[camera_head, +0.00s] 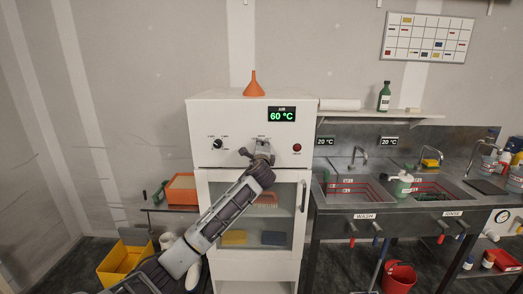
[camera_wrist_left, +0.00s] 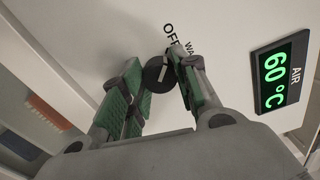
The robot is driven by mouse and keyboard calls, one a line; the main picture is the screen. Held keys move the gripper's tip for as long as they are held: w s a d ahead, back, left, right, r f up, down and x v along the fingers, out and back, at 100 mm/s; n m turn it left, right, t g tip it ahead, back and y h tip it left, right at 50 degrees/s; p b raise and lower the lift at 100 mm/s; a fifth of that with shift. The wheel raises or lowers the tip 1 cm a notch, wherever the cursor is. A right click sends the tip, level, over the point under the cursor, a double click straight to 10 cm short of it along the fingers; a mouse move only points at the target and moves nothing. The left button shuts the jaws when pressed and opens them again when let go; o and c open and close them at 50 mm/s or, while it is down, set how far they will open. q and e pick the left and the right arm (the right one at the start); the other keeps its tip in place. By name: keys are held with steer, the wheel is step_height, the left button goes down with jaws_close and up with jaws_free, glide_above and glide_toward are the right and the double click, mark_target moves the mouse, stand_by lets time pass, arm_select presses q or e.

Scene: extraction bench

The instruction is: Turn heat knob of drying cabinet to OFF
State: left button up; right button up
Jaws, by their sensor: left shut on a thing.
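The white drying cabinet (camera_head: 230,120) stands in the middle of the head view. My left gripper (camera_head: 262,150) is at its front panel, right of a black knob (camera_head: 217,143), and hides what it holds there. In the left wrist view, the green-padded fingers of my left gripper (camera_wrist_left: 155,78) are shut around a round black knob (camera_wrist_left: 157,70) with a light pointer bar. OFF and a partly hidden word starting WA are printed beside it. The exact pointer setting is hard to tell. The air display (camera_head: 282,115) reads 60 °C. My right gripper is not in view.
An orange funnel (camera_head: 253,85) stands on the cabinet. A red button (camera_head: 297,148) is right of my left gripper. The glass door (camera_head: 285,225) below is closed, with my left arm across it. A steel sink bench (camera_head: 400,207) stands close on the right.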

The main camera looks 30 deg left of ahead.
arm_select(q)
steer(key=shift+f, duration=0.15)
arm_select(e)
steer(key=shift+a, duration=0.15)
arm_select(q)
steer(key=o, duration=0.9)
steer(key=shift+o, duration=0.6)
steer(key=v, duration=1.2)
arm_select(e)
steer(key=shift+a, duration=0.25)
